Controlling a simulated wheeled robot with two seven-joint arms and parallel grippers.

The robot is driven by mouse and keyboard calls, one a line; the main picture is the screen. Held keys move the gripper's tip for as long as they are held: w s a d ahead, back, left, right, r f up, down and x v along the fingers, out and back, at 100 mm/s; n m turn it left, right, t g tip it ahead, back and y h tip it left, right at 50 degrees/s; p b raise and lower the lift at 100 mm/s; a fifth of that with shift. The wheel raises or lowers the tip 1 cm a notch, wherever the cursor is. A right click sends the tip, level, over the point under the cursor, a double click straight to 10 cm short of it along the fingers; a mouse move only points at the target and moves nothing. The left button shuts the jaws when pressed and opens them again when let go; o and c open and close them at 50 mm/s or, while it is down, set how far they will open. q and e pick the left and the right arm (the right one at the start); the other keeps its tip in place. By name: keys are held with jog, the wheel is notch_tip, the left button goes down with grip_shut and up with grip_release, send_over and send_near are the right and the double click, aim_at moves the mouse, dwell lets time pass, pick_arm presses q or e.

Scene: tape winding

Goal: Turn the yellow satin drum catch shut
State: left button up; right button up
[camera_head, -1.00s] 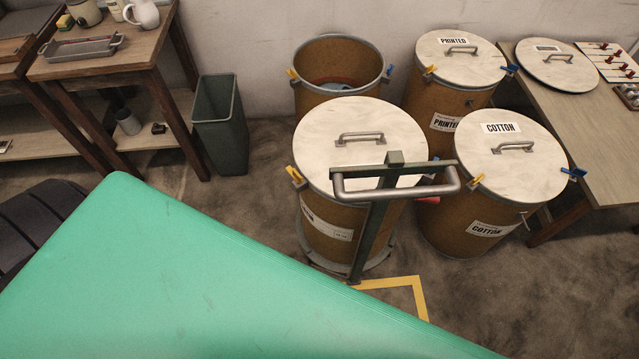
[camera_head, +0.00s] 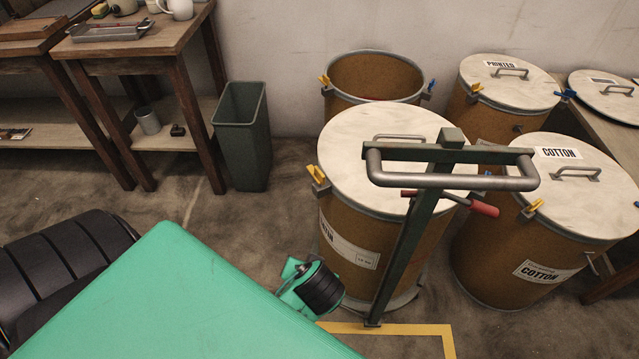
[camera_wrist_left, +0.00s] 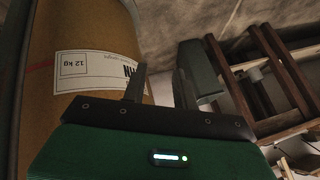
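The front drum, its label (camera_head: 348,242) partly readable and ending in "IN", stands under a pale round lid (camera_head: 365,150). Its yellow catch (camera_head: 318,175) is at the left of the lid rim and sticks outward. In the left wrist view the drum's brown wall (camera_wrist_left: 85,28) and label (camera_wrist_left: 95,70) are close, at the left. My left gripper (camera_wrist_left: 160,80) is open and empty, its two fingers apart, beside the drum wall. The yellow catch does not show there. In the head view the gripper's fingers are not visible. My right gripper is in neither view.
A trolley with a bar handle (camera_head: 450,180) and red grip (camera_head: 484,208) stands against the drum's front. A cotton drum (camera_head: 510,265) is at the right, an open drum (camera_head: 375,75) behind.

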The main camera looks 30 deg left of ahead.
pick_arm(q)
jog(key=w+d+r+n+t+y, duration=0.2)
jog(key=w+r+n+y, duration=0.3)
jog(key=w+r+y, duration=0.15)
jog(key=n+t+y, duration=0.1)
jog(key=n+y, duration=0.3)
jog(key=n, duration=0.1)
send_near(324, 180)
jog(key=x, duration=1.2)
jog(key=shift+w+a+b, duration=0.1)
jog(key=shift+b, duration=0.3)
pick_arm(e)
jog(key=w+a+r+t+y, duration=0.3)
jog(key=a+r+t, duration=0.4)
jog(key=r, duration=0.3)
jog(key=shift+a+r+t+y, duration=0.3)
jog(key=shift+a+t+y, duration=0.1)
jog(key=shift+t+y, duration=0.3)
pick_arm(q)
jog(key=shift+c, duration=0.2)
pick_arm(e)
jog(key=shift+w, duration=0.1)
pick_arm(q)
grip_shut()
